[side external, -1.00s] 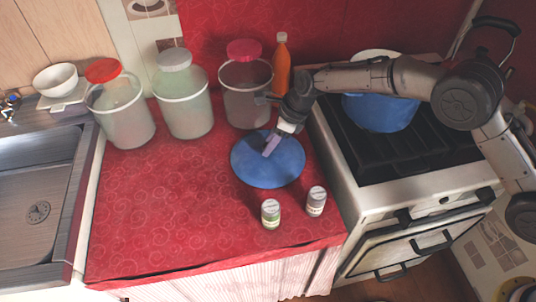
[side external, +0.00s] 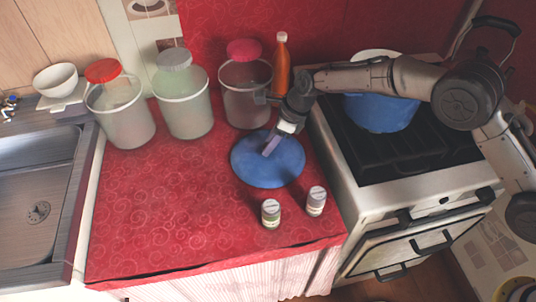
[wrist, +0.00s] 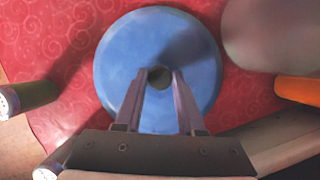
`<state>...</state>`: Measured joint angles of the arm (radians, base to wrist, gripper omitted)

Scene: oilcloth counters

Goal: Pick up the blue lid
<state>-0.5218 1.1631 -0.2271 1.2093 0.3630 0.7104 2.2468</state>
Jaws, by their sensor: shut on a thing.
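The blue lid (side external: 264,172) is a round disc on the red counter, left of the stove. In the wrist view the lid (wrist: 120,60) fills the middle, with a small dark knob (wrist: 159,77) at its centre. My gripper (side external: 267,152) is over the lid's middle, pointing down. In the wrist view its fingertips (wrist: 160,80) are on either side of the knob and shut on it. The lid looks flat on the cloth; I cannot see any gap under it.
Two small jars (side external: 271,213) (side external: 316,201) stand just in front of the lid. Several canisters (side external: 182,100) and an orange bottle (side external: 281,65) stand behind. A blue pot (side external: 380,113) is on the stove (side external: 410,150) to the right. The counter's front left (side external: 160,215) is clear.

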